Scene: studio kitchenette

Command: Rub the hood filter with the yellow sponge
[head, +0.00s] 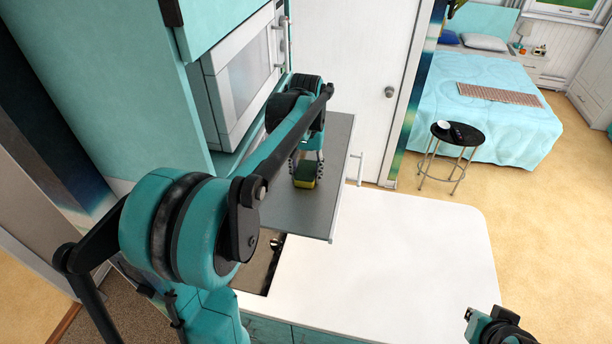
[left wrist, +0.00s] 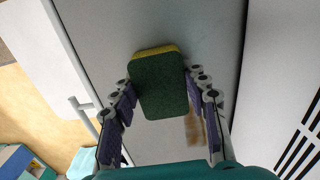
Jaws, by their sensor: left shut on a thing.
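The yellow sponge (head: 304,182) has a dark green face, and its yellow layer is turned toward a grey panel. My left gripper (head: 306,160) is shut on it. In the left wrist view the sponge (left wrist: 160,86) sits between the two purple-padded fingers (left wrist: 168,98), its green face toward the camera. The grey panel, which looks like the hood filter (head: 328,190), lies under the sponge. A brown smear (left wrist: 195,130) shows beside the sponge in the wrist view. I cannot tell whether the sponge touches the panel. My right gripper (head: 486,326) is partly visible at the lower right edge.
A white microwave (head: 245,80) and teal cabinets (head: 90,50) stand close to the left arm. A white counter (head: 390,260) with free room lies below and right of the panel. A round black stool table (head: 458,134) and a bed (head: 485,115) are farther off.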

